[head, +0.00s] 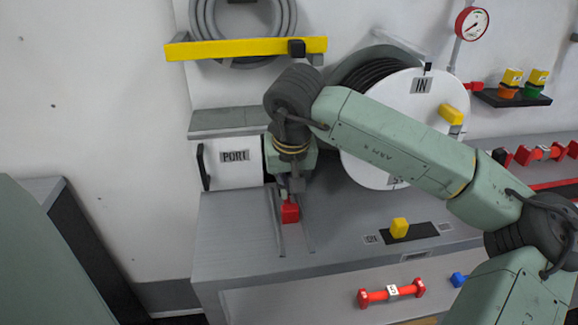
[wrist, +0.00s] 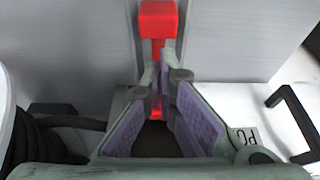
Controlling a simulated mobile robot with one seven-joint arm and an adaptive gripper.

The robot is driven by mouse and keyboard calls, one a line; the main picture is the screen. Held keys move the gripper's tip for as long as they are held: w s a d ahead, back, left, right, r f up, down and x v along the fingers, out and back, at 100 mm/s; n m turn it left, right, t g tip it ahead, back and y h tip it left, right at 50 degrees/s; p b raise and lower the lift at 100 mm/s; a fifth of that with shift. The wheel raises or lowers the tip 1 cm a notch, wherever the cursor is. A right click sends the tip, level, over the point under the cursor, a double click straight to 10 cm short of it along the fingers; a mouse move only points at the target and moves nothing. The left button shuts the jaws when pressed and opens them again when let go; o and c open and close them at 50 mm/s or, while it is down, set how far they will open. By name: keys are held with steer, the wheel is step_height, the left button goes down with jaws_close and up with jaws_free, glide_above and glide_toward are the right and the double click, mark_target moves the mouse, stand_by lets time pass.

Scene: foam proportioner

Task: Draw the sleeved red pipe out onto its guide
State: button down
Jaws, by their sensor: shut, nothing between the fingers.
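The red pipe shows as a red block-shaped end (head: 290,211) on the grey bench, between the two thin rails of its guide (head: 278,235). In the wrist view the red end (wrist: 158,20) has a thinner red shaft running back between my fingers. My gripper (head: 291,188) points down just behind the red end, beside the white box marked PORT (head: 222,169). In the wrist view my gripper (wrist: 162,82) has its fingertips close together at the shaft, holding nothing. The sleeve and the rear of the pipe are hidden by my gripper and arm.
A large white reel (head: 385,130) stands right of my wrist, behind my forearm. A yellow knob (head: 399,228) sits on a black slot plate at the bench front. The PORT box has a black handle (head: 205,167). The bench is clear in front of the guide.

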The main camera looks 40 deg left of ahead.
steer(key=shift+x, duration=1.25)
steer(key=shift+s+d, duration=0.1)
steer(key=s+d+b, duration=0.2)
steer(key=d, duration=0.1)
steer(key=s+d+b, duration=0.3)
steer(key=shift+f, duration=0.1)
steer(key=shift+s, duration=0.1)
steer(key=shift+r, duration=0.25)
